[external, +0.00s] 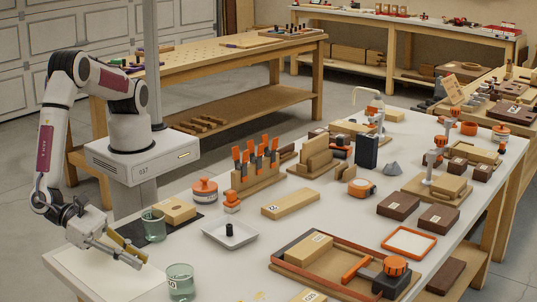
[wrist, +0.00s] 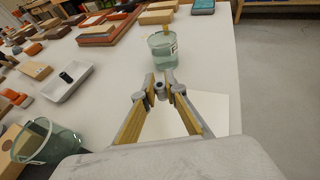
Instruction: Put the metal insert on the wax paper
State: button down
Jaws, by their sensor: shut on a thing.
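My gripper (external: 138,262) is low over the near left end of the bench, and it also shows in the wrist view (wrist: 160,87). Its fingertips are shut on a small grey metal insert (wrist: 160,91), round with a dark hole in its top. In the external view the insert is too small to make out clearly at the fingertips. The wax paper (external: 88,272), a pale sheet flat on the bench, lies below my gripper and also shows in the wrist view (wrist: 208,108). The insert appears over or near the sheet's edge; its height above it I cannot tell.
One glass beaker (external: 180,282) stands just beyond the fingertips; another beaker (external: 154,227) stands beside my gripper on a dark mat. A white tray (external: 216,238) holds a dark cylinder (external: 229,230). Wooden blocks and orange-handled tools crowd the bench farther off.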

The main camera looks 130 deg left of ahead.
aim_at(138, 281)
jog(key=shift+f, duration=1.85)
jog(key=shift+f, duration=0.15)
jog(key=c, duration=2.1)
grip_release()
jog(key=shift+r, duration=0.2)
jog(key=v, duration=1.2)
jog(key=shift+r, duration=0.1)
